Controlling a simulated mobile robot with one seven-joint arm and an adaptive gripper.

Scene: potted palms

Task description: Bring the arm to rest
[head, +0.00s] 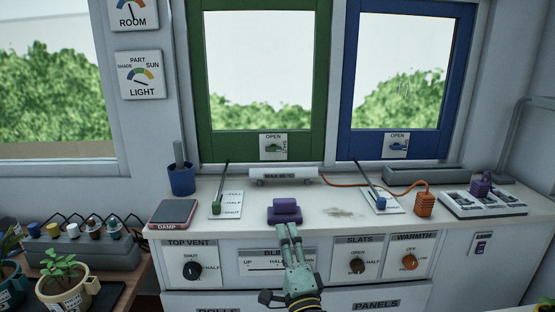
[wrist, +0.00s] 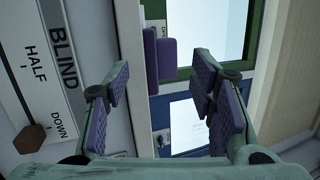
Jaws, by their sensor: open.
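My gripper (head: 289,230) is in front of the cabinet, low in the middle of the head view, with its fingers pointing toward the counter. In the wrist view my gripper (wrist: 162,85) has its two purple-padded fingers wide apart, with nothing between the pads. A purple block-shaped object (head: 285,211) sits at the counter's front edge, just beyond the fingertips in the head view. It also shows past the fingers in the wrist view (wrist: 166,58). I cannot tell whether the fingers touch it.
The BLIND panel (head: 262,264) is close beside my gripper; its brown slider knob (wrist: 30,139) is near DOWN. The counter (head: 340,213) holds a blue cup (head: 181,180), an orange coiled-cable block (head: 424,203) and levers. Potted plants (head: 66,285) stand at left.

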